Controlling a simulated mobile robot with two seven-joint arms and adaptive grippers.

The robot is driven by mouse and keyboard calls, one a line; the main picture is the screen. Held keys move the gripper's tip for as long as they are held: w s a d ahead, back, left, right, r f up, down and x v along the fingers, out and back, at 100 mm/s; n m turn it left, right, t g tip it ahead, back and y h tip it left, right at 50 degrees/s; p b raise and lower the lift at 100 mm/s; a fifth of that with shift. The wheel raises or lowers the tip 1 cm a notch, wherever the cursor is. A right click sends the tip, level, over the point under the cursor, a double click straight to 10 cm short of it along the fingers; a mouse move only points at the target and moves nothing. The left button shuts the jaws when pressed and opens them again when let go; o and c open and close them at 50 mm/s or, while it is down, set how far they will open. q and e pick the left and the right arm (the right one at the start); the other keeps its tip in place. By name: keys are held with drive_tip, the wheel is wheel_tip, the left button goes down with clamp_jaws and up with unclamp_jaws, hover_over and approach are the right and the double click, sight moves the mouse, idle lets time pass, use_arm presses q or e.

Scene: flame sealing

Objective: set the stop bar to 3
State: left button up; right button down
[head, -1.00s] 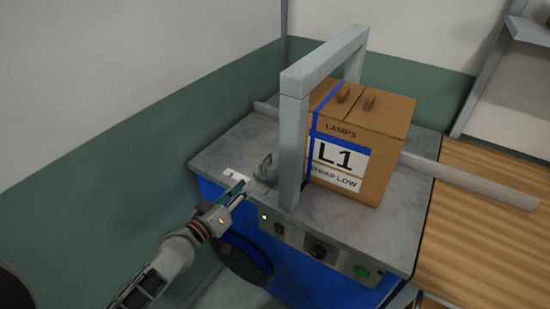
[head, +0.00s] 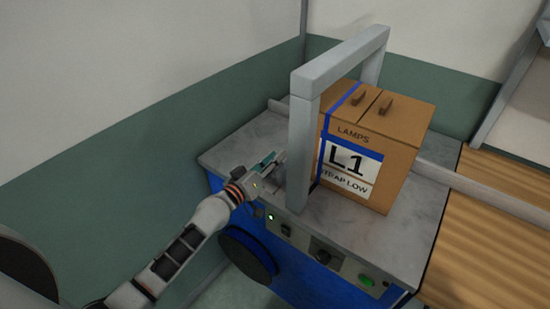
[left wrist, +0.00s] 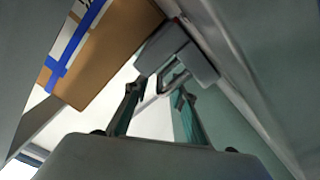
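A long grey bar (head: 480,190) runs across the strapping machine's grey top (head: 240,150), behind the box; I take it as the stop bar. No number scale is readable. The cardboard box (head: 397,155) marked L1 stands on the top, under the grey arch (head: 303,150), with a blue strap around it. My left gripper (head: 272,162) is low over the top's left part, just left of the arch. In the left wrist view, its teal fingers (left wrist: 157,92) are apart, with a grey block with a slotted handle (left wrist: 178,58) just beyond the tips; contact is unclear. My right gripper is out of view.
The control panel (head: 325,255), with a dark knob and green lights, is on the machine's front. A black round wheel (head: 247,256) is on its blue side. A wooden slatted surface (head: 485,240) lies to the right. The wall is close behind on the left.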

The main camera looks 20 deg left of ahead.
use_arm(q)
drive_tip(key=shift+w, duration=0.15)
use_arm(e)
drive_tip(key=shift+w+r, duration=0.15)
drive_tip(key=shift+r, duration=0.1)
